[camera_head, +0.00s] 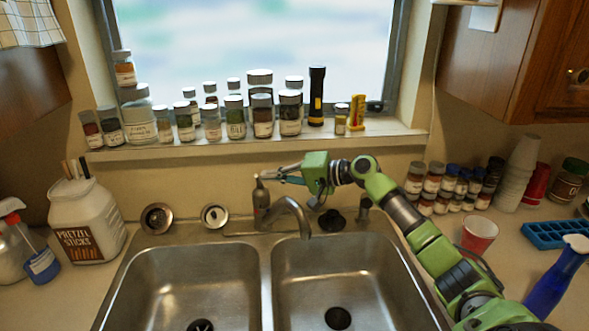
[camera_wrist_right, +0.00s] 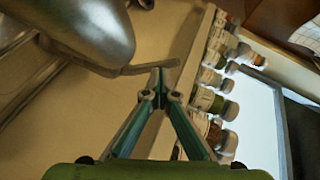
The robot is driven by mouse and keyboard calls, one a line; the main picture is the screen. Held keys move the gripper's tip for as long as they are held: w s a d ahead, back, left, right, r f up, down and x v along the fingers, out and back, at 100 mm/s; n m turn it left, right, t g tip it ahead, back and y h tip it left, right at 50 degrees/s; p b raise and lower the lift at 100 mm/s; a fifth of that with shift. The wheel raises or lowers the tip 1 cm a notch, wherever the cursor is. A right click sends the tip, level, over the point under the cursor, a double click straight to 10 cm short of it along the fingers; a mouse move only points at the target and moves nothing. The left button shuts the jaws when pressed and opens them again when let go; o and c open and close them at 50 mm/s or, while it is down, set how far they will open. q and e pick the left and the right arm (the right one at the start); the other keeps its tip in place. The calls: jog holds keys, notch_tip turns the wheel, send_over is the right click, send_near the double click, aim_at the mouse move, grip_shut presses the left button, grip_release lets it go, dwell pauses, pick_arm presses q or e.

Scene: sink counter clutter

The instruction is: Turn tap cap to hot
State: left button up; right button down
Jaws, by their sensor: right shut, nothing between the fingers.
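The metal tap stands behind the double sink in the head view, with a curved spout (camera_head: 292,208) and an upright body (camera_head: 261,205) topped by its cap. In the right wrist view the shiny rounded tap cap (camera_wrist_right: 95,30) is at the upper left, with a thin lever (camera_wrist_right: 150,68) sticking out to the right. My right gripper (camera_head: 264,177) is at the top of the tap. Its fingertips (camera_wrist_right: 159,88) are shut together with nothing between them, right by the lever; I cannot tell if they touch it. My left gripper is not in view.
Spice jars (camera_head: 236,117) and a black flashlight (camera_head: 317,97) line the window sill (camera_head: 190,148) behind my right arm. More jars (camera_head: 432,184), a red cup (camera_head: 478,235) and a blue spray bottle (camera_head: 556,275) stand at right. The sink basins (camera_head: 195,282) are empty.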

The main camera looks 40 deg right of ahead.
jog(key=shift+w+a, duration=0.2)
jog(key=shift+a, duration=0.45)
jog(key=shift+w+a, duration=0.15)
jog(key=shift+a, duration=0.6)
